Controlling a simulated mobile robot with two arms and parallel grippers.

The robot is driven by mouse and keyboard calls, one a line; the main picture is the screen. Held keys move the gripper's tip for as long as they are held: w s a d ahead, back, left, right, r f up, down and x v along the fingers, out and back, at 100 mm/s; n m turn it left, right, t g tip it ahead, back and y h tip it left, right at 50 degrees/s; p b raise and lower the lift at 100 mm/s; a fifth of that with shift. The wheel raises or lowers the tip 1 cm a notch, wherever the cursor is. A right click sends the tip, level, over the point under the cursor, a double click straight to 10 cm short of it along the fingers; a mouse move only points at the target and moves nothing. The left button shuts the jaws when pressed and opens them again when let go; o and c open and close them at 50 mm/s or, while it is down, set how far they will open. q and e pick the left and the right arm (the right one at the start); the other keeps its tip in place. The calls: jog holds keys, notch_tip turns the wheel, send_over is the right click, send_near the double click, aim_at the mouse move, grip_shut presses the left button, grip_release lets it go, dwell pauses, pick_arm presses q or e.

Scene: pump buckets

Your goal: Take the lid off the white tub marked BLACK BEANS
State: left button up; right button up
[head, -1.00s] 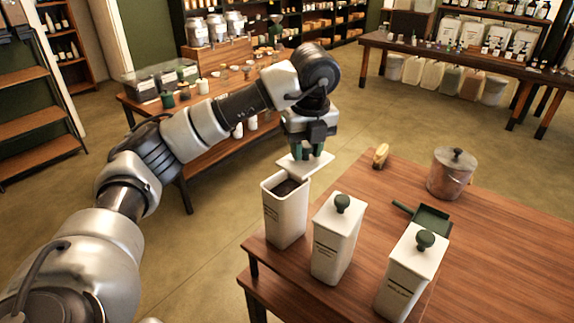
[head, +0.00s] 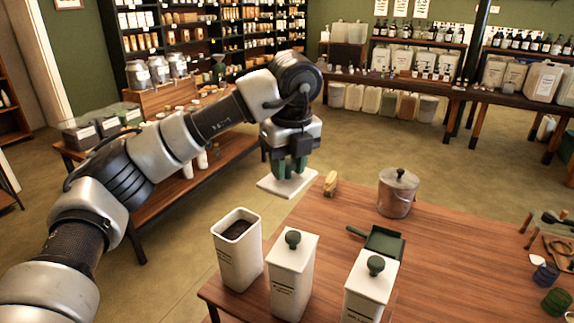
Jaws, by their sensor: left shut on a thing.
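A white tub (head: 238,263) stands open at the left end of the wooden table, with dark contents (head: 237,229) inside. Its label is too small to read here. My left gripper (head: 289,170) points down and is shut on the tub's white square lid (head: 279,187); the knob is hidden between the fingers. The lid is clear of the tub, behind and to the right of its rim, near the table's back left edge. Two similar white tubs, a middle one (head: 291,283) and a right one (head: 368,293), wear lids with dark green knobs. My right gripper is out of view.
On the wooden table (head: 460,250) are a small brush (head: 331,184), a metal canister (head: 397,193) with a lid and a green scoop (head: 384,241). The tabletop right of the scoop is largely bare. Small items lie at the far right.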

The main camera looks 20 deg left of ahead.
aim_at(288, 161)
pick_arm(q)
jog(key=shift+r+p, duration=1.35)
jog(key=shift+r, duration=0.4)
jog(key=shift+f, duration=0.1)
